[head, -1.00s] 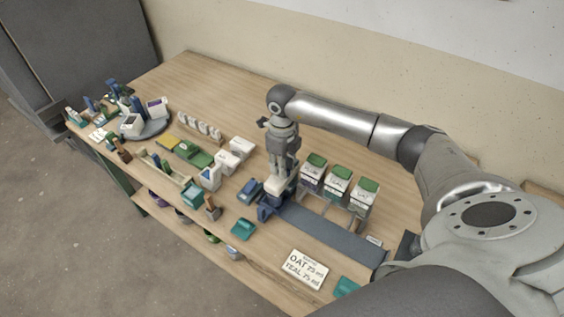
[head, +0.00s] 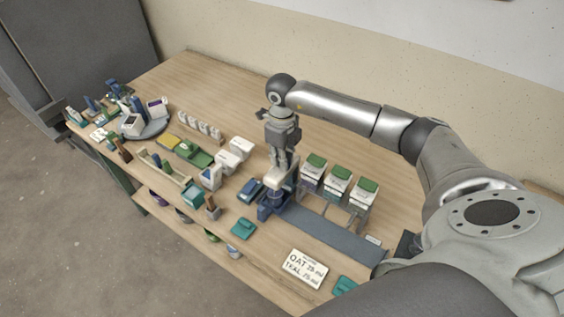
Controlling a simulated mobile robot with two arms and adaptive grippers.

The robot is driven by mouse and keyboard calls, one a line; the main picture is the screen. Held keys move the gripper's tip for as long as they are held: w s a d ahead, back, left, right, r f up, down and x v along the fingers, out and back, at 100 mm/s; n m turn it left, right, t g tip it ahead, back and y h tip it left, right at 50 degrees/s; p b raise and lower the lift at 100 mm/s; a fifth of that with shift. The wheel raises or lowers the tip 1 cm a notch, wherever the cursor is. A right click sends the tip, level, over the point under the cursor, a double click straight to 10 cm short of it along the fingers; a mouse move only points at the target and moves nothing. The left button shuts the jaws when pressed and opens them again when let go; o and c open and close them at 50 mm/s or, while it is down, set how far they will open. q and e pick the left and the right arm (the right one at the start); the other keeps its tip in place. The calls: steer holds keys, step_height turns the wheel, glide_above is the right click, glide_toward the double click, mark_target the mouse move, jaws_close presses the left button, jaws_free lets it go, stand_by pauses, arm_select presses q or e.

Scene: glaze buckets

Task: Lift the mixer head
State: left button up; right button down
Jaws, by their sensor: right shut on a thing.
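My right gripper (head: 281,158) points straight down and is shut on the white mixer head (head: 285,179). The head is above a small dark blue mixer stand (head: 266,206) near the middle of the table. The gripper covers the top of the head, and at this size I cannot tell how far it is clear of the stand. My left gripper is not in view.
White containers with green lids (head: 338,182) stand close right of the mixer. A dark grey mat (head: 330,234) lies in front of them, with a recipe card (head: 304,268) nearer me. White boxes (head: 234,150) stand to the left. The back of the table is clear.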

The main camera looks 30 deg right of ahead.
step_height(320, 180, up, 3)
steer(key=shift+r, duration=0.2)
steer(key=shift+w+d, duration=0.1)
steer(key=shift+w, duration=0.05)
steer(key=c, duration=1.7)
jaws_free()
steer(key=shift+r, duration=0.1)
steer(key=shift+s, duration=0.2)
